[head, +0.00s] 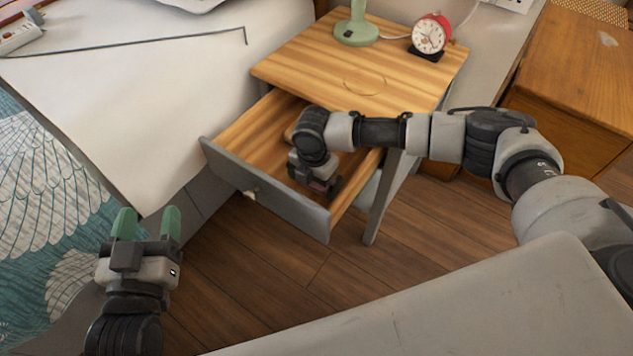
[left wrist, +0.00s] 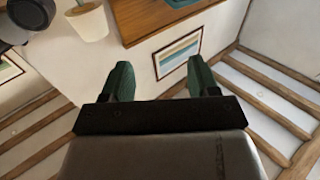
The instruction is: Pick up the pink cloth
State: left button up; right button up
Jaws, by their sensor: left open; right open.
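I see no pink cloth that I can make out in either view. The drawer (head: 290,212) of the wooden nightstand (head: 310,62) is pulled open. My right gripper (head: 316,186) points down into the drawer near its front right side. It is open, but its fingertips and what lies beneath them are hidden by the gripper itself. My left gripper (head: 147,222) is open and empty, with green fingers, over the floor beside the bed. It also shows open and empty in the left wrist view (left wrist: 160,78).
A green lamp base (head: 356,32) and a red alarm clock (head: 431,36) stand on the nightstand. The bed (head: 130,100) is at the left, with a power strip (head: 20,36) on it. A wooden cabinet (head: 575,75) is at the right. The wooden floor (head: 260,285) is clear.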

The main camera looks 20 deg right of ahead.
jog(key=shift+f, duration=0.35)
pick_arm(q)
jog(key=shift+d+r+t, duration=0.1)
jog(key=shift+r+t, duration=0.3)
pick_arm(e)
jog(key=shift+c, duration=0.5)
jog(key=c, duration=0.5)
jog(key=shift+r, duration=0.15)
jog(key=shift+r, duration=0.15)
jog(key=shift+r+p, duration=0.35)
jog(key=shift+r, duration=0.25)
notch_tip(320, 180, up, 7)
jog(key=p, duration=0.2)
jog(key=shift+r+p, duration=0.2)
jog(key=shift+p, duration=0.15)
pick_arm(q)
jog(key=s+a+f+g+y, duration=0.2)
jog(key=s+f+g, duration=0.3)
jog(key=f+g, duration=0.4)
jog(key=shift+s+a+f+n+g+y, duration=0.35)
jog(key=shift+a+f+g+y, duration=0.1)
jog(key=shift+a, duration=0.25)
pick_arm(e)
jog(key=shift+r, duration=0.45)
